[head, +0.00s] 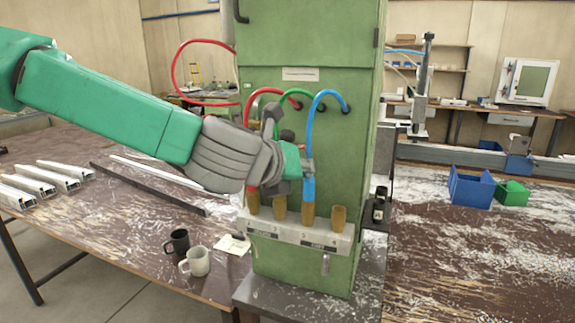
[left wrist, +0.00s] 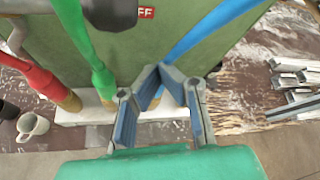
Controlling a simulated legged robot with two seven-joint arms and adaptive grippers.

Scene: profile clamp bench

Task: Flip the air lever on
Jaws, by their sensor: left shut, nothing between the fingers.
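The green machine cabinet (head: 310,110) stands in the middle of the head view. My left gripper (head: 308,170) is in front of it, shut and empty, near the blue hose (head: 319,110). In the left wrist view its blue-padded fingers (left wrist: 160,85) are in front of the white manifold, with the blue hose (left wrist: 205,30) close beyond them. A dark rounded part (left wrist: 110,10), possibly the air lever, is cut off at the top of that view beside a red label (left wrist: 235,10) reading "FF". I cannot tell the lever's position. My right gripper is not in view.
Red (left wrist: 35,75) and green (left wrist: 95,50) hoses run beside the gripper to brass fittings on the manifold (head: 290,231). Two mugs (head: 196,261) and white profiles (head: 55,175) are on the left table. Blue (head: 470,186) and green (head: 512,192) bins are at right.

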